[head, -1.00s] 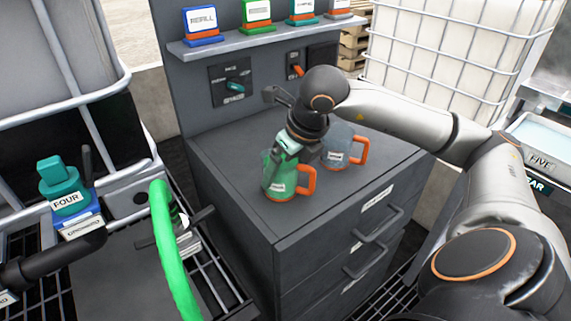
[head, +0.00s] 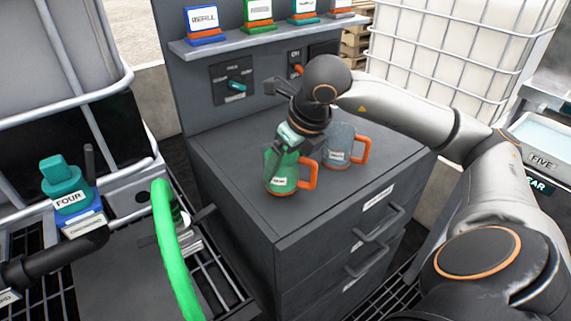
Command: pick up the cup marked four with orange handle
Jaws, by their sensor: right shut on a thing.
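A green see-through cup (head: 283,178) with an orange handle and orange base is at the front of the dark cabinet top. Its white label is too small to read. My right gripper (head: 283,153) reaches down from above and is shut on this cup at its upper left side, covering part of the rim. I cannot tell whether the cup's base touches the cabinet top. A grey-blue see-through cup (head: 338,150) with an orange handle stands just to the right, its label also unreadable. My left gripper is not in view.
The cabinet top (head: 235,165) is clear left of the cups. A shelf (head: 240,44) behind holds several coloured blocks with labels. Drawer handles (head: 378,228) project at the front. A green ring (head: 168,240) and a teal valve marked FOUR (head: 66,180) are at left.

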